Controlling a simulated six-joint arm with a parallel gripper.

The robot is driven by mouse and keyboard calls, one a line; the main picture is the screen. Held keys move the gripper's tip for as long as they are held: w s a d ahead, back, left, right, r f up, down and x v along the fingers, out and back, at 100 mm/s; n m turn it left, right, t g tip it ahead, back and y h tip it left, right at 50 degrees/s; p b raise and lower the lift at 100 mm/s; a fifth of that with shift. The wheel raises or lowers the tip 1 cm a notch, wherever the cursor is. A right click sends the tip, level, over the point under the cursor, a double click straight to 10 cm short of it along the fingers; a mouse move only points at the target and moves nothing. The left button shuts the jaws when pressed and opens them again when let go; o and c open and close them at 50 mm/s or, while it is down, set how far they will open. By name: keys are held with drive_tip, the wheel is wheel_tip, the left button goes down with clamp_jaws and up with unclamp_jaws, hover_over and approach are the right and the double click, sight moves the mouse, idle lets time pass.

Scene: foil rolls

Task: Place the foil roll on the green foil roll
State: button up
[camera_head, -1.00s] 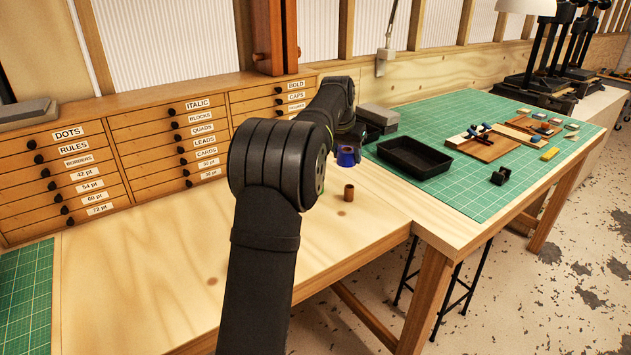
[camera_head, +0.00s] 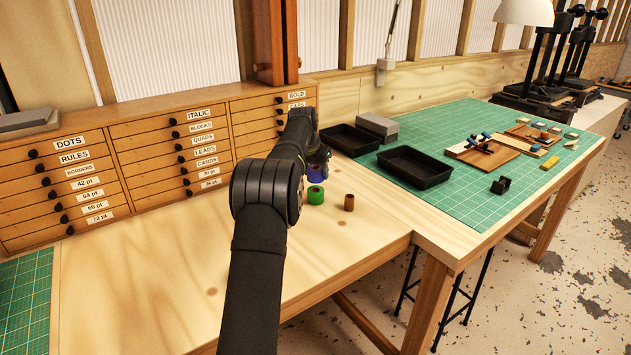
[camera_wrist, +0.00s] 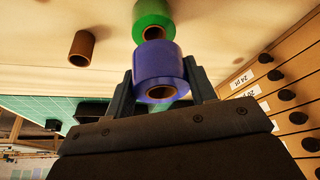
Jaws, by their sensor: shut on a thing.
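A blue foil roll (camera_wrist: 158,70) is between the two fingers of my gripper (camera_wrist: 160,88) in the wrist view, and the fingers are shut on it. In the head view the blue roll (camera_head: 315,174) shows just right of my arm, with the gripper mostly hidden behind the arm. The green foil roll (camera_head: 316,195) stands upright on the wooden bench, just below the blue roll in the picture. In the wrist view the green roll (camera_wrist: 152,16) is directly beyond the blue one and partly covered by it. I cannot tell whether the two rolls touch.
A brown roll (camera_head: 349,202) stands on the bench right of the green roll. Labelled drawers (camera_head: 190,150) line the back. Two black trays, one of them the front tray (camera_head: 415,180), lie to the right near the green mat (camera_head: 478,200). The bench front is clear.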

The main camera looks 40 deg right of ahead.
sight(315, 181)
drive_tip(key=shift+f, duration=1.75)
drive_tip(key=shift+f, duration=0.1)
drive_tip(key=o, duration=1)
drive_tip(key=v, duration=1.2)
drive_tip(key=shift+s, duration=0.1)
